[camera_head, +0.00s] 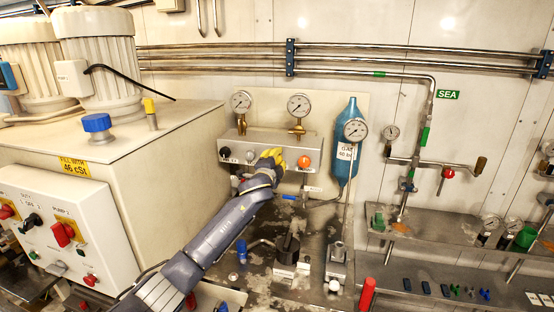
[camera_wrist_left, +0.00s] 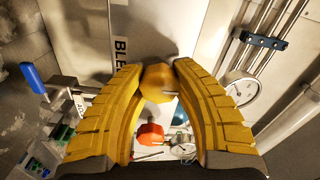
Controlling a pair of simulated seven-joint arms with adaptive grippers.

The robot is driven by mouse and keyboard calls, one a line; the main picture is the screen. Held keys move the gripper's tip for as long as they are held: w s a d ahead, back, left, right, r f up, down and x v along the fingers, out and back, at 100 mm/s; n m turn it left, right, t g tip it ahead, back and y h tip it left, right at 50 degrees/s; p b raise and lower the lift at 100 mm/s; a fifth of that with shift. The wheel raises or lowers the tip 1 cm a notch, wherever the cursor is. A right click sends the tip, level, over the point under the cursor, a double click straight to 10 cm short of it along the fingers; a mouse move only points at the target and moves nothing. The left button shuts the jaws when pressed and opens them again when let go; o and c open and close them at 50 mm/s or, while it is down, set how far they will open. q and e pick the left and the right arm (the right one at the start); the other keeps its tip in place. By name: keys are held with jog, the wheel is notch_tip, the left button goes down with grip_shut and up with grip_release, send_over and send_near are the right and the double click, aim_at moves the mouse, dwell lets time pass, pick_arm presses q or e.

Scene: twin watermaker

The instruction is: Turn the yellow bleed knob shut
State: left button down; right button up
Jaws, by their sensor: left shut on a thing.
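The yellow bleed knob (camera_wrist_left: 158,83) sits between the two yellow fingers of my left gripper (camera_wrist_left: 160,75) in the left wrist view, and both fingertips touch its sides. In the head view my left gripper (camera_head: 271,158) reaches the front of the pale manifold block (camera_head: 232,139), and its fingers and wrist hide most of the knob. Part of a label reading "BLE" (camera_wrist_left: 120,50) shows beside the knob in the left wrist view. My right gripper is not in either view.
An orange knob (camera_head: 304,162) is close to the right of my left gripper; a black knob (camera_head: 225,152) is to its left. Gauges (camera_head: 299,105) stand above the block. A blue gas bottle (camera_head: 347,168) stands right. A blue-handled lever (camera_head: 289,197) is below.

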pick_arm(q)
jog(key=shift+s+d+r, duration=0.1)
jog(key=shift+d+r, duration=0.1)
jog(key=shift+d, duration=0.05)
jog(key=c, duration=1.2)
grip_release()
jog(key=o, duration=0.3)
jog(key=shift+f, duration=0.15)
jog(key=shift+a, duration=0.1)
jog(key=shift+s+a, duration=0.2)
jog(key=shift+s, duration=0.3)
jog(key=v, duration=1)
jog(key=shift+s, duration=0.4)
